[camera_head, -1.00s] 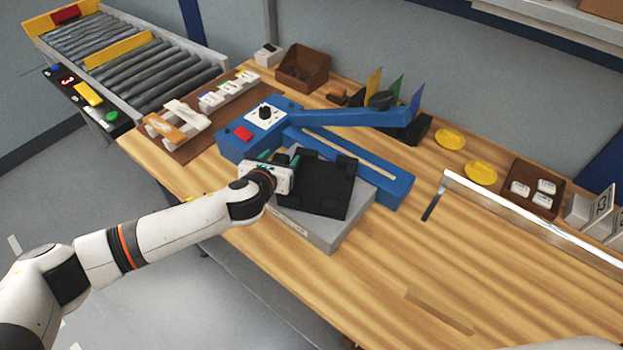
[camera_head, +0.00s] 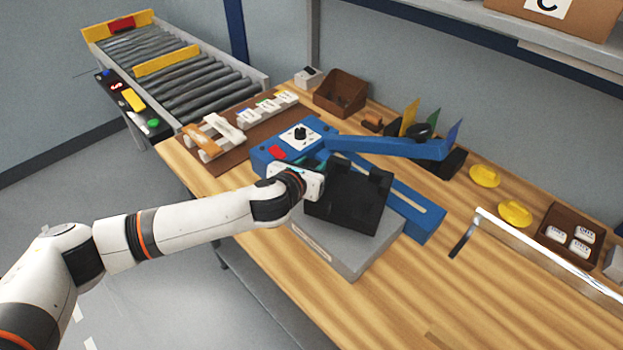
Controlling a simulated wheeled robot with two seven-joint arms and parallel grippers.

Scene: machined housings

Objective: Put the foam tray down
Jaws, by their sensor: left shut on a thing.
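The foam tray (camera_head: 350,203) is a black, squarish piece with raised corners, in the middle of the head view. My left gripper (camera_head: 318,184) is shut on its left edge; the fingertips are mostly hidden behind the gripper body and the tray. The tray looks tilted, above or against a grey block (camera_head: 347,258) on the wooden table. I cannot tell whether it touches the block. My right gripper is not in view.
A blue sealer-like device (camera_head: 375,146) with a long arm stands just behind the tray. A metal rail (camera_head: 550,249), yellow discs (camera_head: 485,176) and a brown bin (camera_head: 568,236) are at the right. A roller conveyor (camera_head: 190,75) is at the back left. The front right table is clear.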

